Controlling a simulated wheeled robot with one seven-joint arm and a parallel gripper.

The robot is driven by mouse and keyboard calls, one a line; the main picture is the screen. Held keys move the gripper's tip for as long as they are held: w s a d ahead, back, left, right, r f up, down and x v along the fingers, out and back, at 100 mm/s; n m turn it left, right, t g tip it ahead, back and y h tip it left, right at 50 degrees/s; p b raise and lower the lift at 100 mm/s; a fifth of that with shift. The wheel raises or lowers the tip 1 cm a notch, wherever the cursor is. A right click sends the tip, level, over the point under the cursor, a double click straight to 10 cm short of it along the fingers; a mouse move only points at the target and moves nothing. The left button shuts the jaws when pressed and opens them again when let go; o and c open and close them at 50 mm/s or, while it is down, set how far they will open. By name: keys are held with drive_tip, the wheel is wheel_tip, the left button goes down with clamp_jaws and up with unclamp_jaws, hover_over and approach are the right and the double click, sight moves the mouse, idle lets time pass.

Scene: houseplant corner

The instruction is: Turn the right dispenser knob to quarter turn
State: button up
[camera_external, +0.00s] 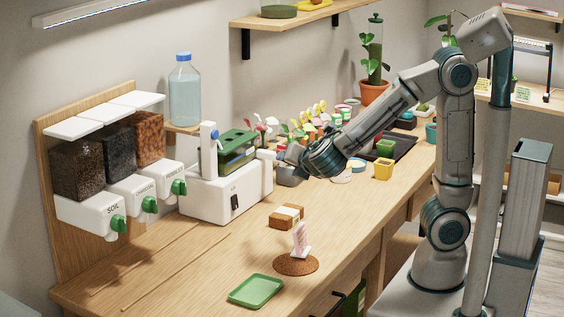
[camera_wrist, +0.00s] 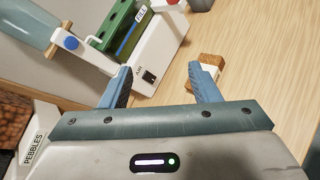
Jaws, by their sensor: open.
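Three dispensers hang on a wooden board at the left in the external view. The right dispenser (camera_external: 157,178), labelled PEBBLES, has a green knob (camera_external: 179,187) on its front; its exact turn is too small to tell. Its labelled edge (camera_wrist: 35,145) shows at the lower left of the wrist view, where the knob is not visible. My gripper (camera_external: 279,156) is beside the white machine, to the right of the dispensers and well apart from the knob. In the wrist view my gripper (camera_wrist: 160,83) is open with nothing between its blue fingers.
The white machine (camera_external: 214,200) with a green box stands between the dispensers and my gripper. A blue bottle (camera_external: 184,92) stands on a small shelf behind. A brown-and-white block (camera_external: 286,215), a brown disc (camera_external: 296,265) and a green tray (camera_external: 256,290) lie on the front bench.

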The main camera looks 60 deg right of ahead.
drive_tip(key=w+a+f+n+t+y+b, duration=0.2)
drive_tip(key=w+a+n+t, duration=0.15)
drive_tip(key=a+n, duration=0.4)
drive_tip(key=n+t+y+b, duration=0.2)
drive_tip(key=n+t+y, duration=0.2)
drive_tip(key=n+y, duration=0.25)
approach(186, 189)
drive_tip(key=w+p, duration=0.2)
drive_tip(key=w, duration=0.7)
drive_tip(key=shift+w+a+r+p, duration=0.1)
drive_tip(key=shift+w+r+p, duration=0.05)
drive_tip(key=shift+w+p, duration=0.2)
drive_tip(key=c, duration=1)
drive_tip(key=shift+o, duration=0.2)
drive_tip(key=shift+b, duration=0.9)
